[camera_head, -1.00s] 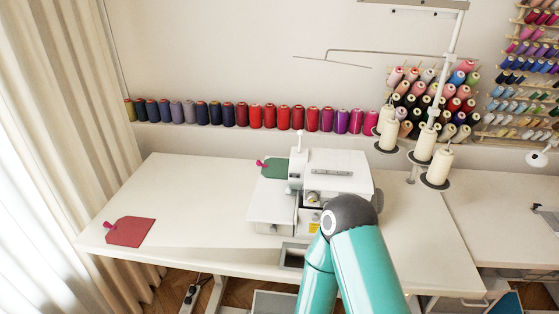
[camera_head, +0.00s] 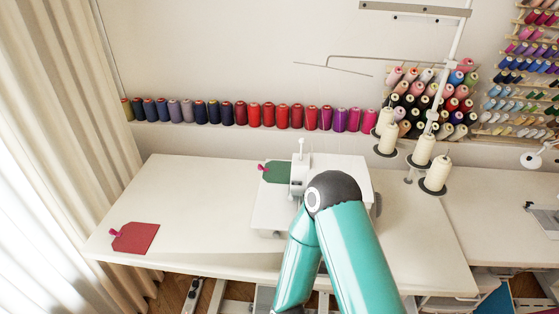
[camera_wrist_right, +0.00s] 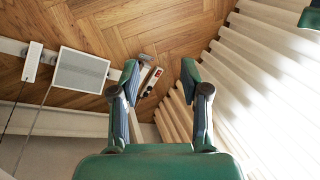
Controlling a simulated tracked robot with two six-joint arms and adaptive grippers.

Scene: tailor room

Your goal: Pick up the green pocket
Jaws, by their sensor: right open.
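My teal arm covers much of the machine in the head view. My right gripper (camera_wrist_right: 158,85) shows in the right wrist view, its two fingers apart with nothing between them. That view looks down at the wooden floor, and the green pocket is not seen between the fingers. My left gripper is not in view.
A red pocket (camera_head: 135,238) with a pink tab lies near the table's left front corner. Cream thread cones (camera_head: 423,149) stand on a rack behind the machine. A curtain (camera_head: 50,150) hangs at the left. The table's left half is mostly clear.

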